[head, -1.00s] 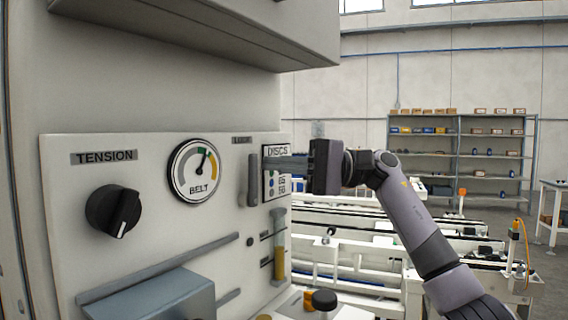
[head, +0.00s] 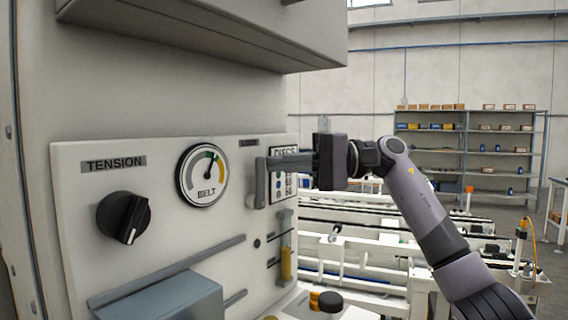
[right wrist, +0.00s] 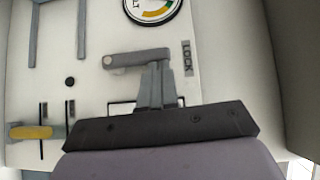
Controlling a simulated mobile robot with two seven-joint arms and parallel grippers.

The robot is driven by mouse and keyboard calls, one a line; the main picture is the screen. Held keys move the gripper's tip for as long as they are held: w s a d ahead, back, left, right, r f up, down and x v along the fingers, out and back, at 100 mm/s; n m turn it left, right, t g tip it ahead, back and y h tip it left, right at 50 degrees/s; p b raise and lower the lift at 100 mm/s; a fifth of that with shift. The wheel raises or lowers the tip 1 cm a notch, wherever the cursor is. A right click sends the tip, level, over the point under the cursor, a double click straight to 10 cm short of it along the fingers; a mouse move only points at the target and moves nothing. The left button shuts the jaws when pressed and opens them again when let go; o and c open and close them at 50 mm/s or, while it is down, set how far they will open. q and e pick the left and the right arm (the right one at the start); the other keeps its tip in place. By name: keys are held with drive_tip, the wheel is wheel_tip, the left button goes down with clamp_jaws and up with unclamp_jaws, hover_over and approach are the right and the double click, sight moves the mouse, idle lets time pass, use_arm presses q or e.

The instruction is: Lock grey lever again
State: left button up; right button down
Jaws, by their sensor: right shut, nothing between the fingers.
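The grey lever (head: 261,184) stands upright on the white panel below the LOCK label, left of the DISCS plate. In the right wrist view the lever (right wrist: 135,59) lies across the picture, its rounded end at the left. My right gripper (head: 267,163) comes from the right, its shut fingers at the lever's upper part. In the right wrist view the fingertips (right wrist: 156,64) lie at the lever's edge, near the end by the LOCK label (right wrist: 187,58). They hold nothing; I cannot tell whether they touch the lever. My left gripper is not in view.
The panel carries a black TENSION knob (head: 124,217), a BELT gauge (head: 203,175) and a yellow sight tube (head: 286,262). A grey box (head: 165,299) juts out below. An overhanging housing (head: 210,35) is above. White conveyor frames (head: 370,262) stand behind my right arm.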

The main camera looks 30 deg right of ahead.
drive_tip(key=v, duration=0.7)
idle(0.4)
drive_tip(key=shift+d, duration=0.1)
